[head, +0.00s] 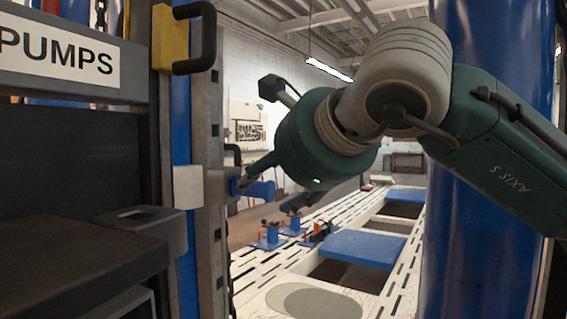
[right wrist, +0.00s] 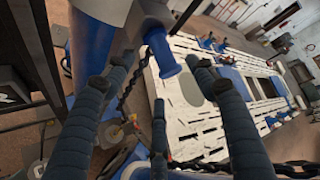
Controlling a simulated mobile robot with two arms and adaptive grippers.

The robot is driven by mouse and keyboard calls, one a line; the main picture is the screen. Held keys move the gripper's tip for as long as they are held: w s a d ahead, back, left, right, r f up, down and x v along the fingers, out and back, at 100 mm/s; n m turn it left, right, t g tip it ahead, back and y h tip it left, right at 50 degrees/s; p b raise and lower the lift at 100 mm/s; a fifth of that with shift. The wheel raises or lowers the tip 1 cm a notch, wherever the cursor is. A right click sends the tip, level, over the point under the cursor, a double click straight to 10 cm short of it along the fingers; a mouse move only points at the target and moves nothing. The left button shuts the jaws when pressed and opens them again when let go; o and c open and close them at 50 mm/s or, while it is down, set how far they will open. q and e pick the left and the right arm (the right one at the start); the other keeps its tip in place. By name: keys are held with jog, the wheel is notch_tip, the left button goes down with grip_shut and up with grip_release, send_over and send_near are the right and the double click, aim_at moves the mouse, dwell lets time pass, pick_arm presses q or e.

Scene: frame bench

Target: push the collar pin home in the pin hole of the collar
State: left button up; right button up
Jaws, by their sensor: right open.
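The collar pin (head: 262,190) is blue with a wide round head and sticks out to the right of the grey collar (head: 216,186) on the upright in the head view. In the right wrist view the pin (right wrist: 160,52) points out from the collar (right wrist: 146,14) toward the space between my fingers. My right gripper (right wrist: 160,82) is open, its dark fingers spread around the space near the pin head, with no clear contact. In the head view a finger of my right gripper (head: 262,164) shows close above the pin. The pin hole is hidden. My left gripper is out of view.
A blue post (head: 182,120) with a black handle (head: 207,38) and a PUMPS sign (head: 58,53) stand at left. A dark chain (right wrist: 128,88) hangs near the fingers. A long white slotted bench (head: 262,262) with blue pads (head: 362,248) runs behind. A thick blue column (head: 462,230) stands at right.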

aim_at(260, 190)
jog(key=p+x, duration=0.1)
jog(key=x, duration=0.4)
jog(key=shift+w+f+p, duration=0.1)
jog(key=shift+w+p, duration=0.25)
jog(key=shift+w, duration=0.05)
jog(key=shift+c, duration=1.1)
jog(key=c, duration=1.2)
pick_arm(q)
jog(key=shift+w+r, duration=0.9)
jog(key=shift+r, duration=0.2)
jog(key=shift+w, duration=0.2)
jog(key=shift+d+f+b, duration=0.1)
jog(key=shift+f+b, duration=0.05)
jog(key=shift+b, duration=0.15)
pick_arm(e)
jog(key=shift+a, duration=0.15)
